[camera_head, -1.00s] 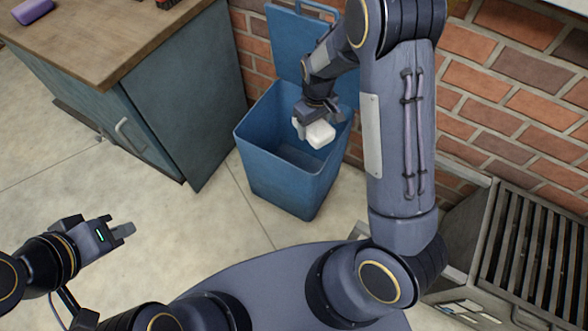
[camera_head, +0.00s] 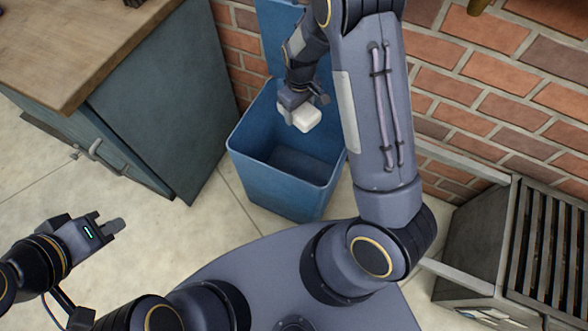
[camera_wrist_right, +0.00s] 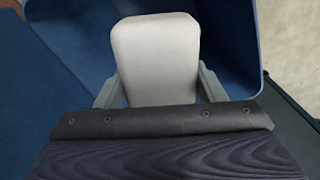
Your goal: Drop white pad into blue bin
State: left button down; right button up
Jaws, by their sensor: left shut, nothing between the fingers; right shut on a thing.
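The white pad (camera_head: 307,118) is a small rounded block held over the open top of the blue bin (camera_head: 273,186). My right gripper (camera_head: 290,112) is shut on it. In the right wrist view the white pad (camera_wrist_right: 156,55) sits between both fingers of my right gripper (camera_wrist_right: 158,85), with the blue bin's wall (camera_wrist_right: 235,50) around it. The bin's inside below the pad looks empty where it shows. My left gripper (camera_head: 116,226) is shut and empty over the floor at the lower left, well away from the bin.
A blue-grey cabinet with a wooden top (camera_head: 85,45) stands left of the bin. A brick wall (camera_head: 480,80) is behind. A slatted metal rack (camera_head: 520,240) stands at the right. The bin's raised lid (camera_head: 276,30) leans at the back. Pale floor is free at the left.

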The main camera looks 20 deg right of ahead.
jog(key=shift+f+b, duration=1.25)
jog(key=shift+f, duration=0.7)
pick_arm(q)
notch_tip(320, 180, down, 3)
jog(key=shift+f, duration=0.1)
pick_arm(e)
jog(key=o, duration=1)
jog(key=shift+o, duration=0.2)
jog(key=shift+r, duration=0.1)
notch_tip(320, 180, up, 7)
jog(key=shift+r+p, duration=0.1)
jog(key=shift+p, duration=1)
pick_arm(q)
notch_tip(320, 180, up, 2)
jog(key=shift+r, duration=0.1)
pick_arm(e)
jog(key=shift+r, duration=0.25)
